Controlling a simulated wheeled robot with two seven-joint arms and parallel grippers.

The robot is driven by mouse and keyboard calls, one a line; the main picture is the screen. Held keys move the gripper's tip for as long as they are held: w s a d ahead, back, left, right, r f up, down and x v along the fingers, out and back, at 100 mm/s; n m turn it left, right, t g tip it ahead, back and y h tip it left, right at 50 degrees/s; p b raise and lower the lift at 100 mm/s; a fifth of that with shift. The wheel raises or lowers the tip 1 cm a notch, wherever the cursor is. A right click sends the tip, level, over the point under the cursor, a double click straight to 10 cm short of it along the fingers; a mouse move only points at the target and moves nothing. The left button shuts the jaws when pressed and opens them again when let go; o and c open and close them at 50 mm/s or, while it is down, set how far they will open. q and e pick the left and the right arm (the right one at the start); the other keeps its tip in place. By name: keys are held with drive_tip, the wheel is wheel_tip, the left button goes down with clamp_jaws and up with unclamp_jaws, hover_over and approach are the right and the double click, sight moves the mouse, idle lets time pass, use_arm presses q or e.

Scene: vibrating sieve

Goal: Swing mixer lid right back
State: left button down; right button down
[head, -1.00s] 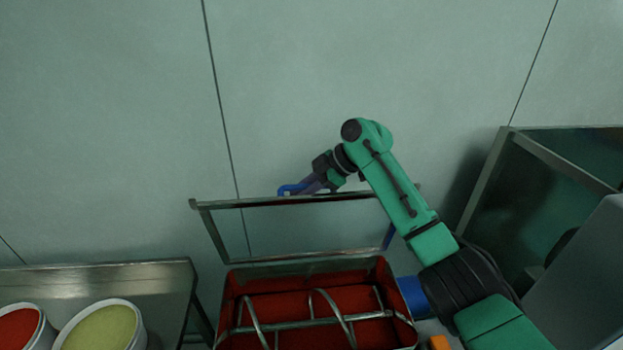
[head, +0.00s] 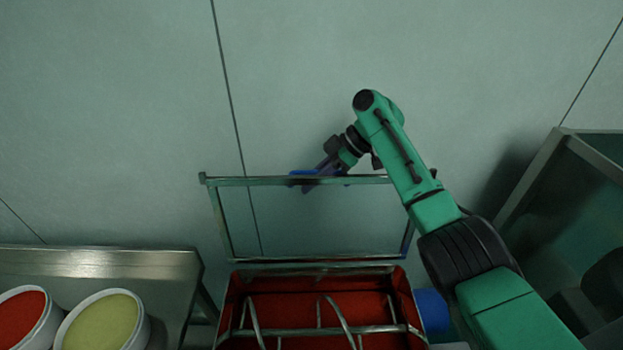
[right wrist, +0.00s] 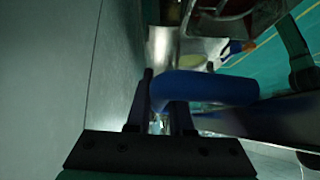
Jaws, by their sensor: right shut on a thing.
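The mixer lid (head: 225,222) is a metal frame with a see-through panel. It stands raised behind the open mixer (head: 240,285), hinged along the mixer's back edge. The mixer's inside is red, with curved metal mixing bars. My right gripper (head: 308,182) is at the lid's top edge, shut on the blue lid handle (head: 303,173). In the right wrist view the blue handle (right wrist: 205,88) lies between the fingers. The fingertips are partly hidden behind the lid edge in the head view. My left gripper is not in view.
A metal table (head: 100,262) at left holds a tub of red stuff (head: 22,318) and a tub of yellow-green stuff (head: 103,322). A glass-sided metal frame (head: 535,180) stands at right. The wall is close behind the lid.

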drive_tip(key=c, duration=0.8)
unclamp_jaws()
drive_tip(key=shift+f, duration=0.35)
drive_tip(key=v, duration=0.2)
drive_tip(key=b+v, duration=0.1)
drive_tip(key=v, duration=0.1)
drive_tip(key=b+v, duration=0.1)
drive_tip(key=v, duration=0.2)
drive_tip(key=shift+w, duration=0.25)
drive_tip(key=shift+d+r, duration=0.1)
drive_tip(key=shift+d, duration=0.1)
drive_tip(key=shift+r, duration=0.1)
